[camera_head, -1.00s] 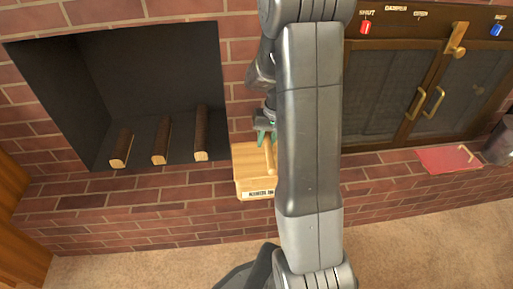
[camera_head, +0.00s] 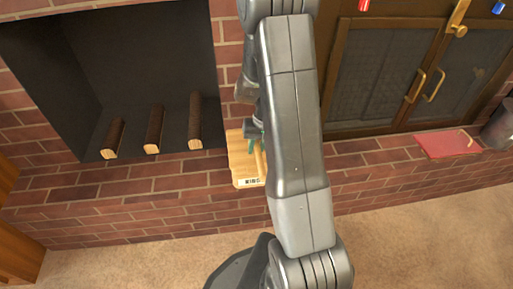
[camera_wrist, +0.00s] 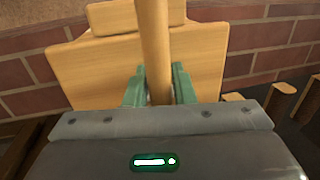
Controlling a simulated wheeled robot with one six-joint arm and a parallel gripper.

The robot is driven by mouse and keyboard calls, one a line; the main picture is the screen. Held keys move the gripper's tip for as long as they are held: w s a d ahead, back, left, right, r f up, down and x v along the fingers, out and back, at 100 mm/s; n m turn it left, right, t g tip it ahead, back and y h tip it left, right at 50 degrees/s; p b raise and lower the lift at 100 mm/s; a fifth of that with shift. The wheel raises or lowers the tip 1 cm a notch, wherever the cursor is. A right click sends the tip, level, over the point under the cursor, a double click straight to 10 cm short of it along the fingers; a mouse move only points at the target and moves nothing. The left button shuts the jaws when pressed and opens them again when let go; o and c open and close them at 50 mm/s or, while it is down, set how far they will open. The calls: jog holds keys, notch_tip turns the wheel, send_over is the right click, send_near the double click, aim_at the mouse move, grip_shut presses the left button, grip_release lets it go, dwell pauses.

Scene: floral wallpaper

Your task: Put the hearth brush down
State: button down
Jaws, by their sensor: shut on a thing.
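My gripper (camera_wrist: 158,92) is shut, with its green fingertips on both sides of a round pale wooden handle, which I take to be the hearth brush (camera_wrist: 154,40). The handle runs up out of the wrist view, and its lower end is hidden by my gripper. The brush's bristles cannot be made out. In the head view my gripper (camera_head: 254,136) is partly hidden behind my arm. It is over a pale wooden box (camera_head: 240,170) with a small white label on the brick hearth. In the wrist view a pale wooden panel (camera_wrist: 85,75) fills the space behind the handle; whether they touch is unclear.
A dark fireplace opening (camera_head: 70,80) with several logs (camera_head: 154,130) lies left. Wood-framed mesh doors (camera_head: 375,80) stand right, above a red mat or book (camera_head: 447,144) and a grey metal container (camera_head: 498,128). Bare brick hearth (camera_head: 360,160) lies between; carpet (camera_head: 420,240) is in front.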

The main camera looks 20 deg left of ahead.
jog(key=c, duration=1.2)
grip_release()
jog(key=shift+f, duration=0.1)
jog(key=p+v, duration=0.3)
jog(key=v, duration=0.9)
jog(key=shift+a, duration=0.1)
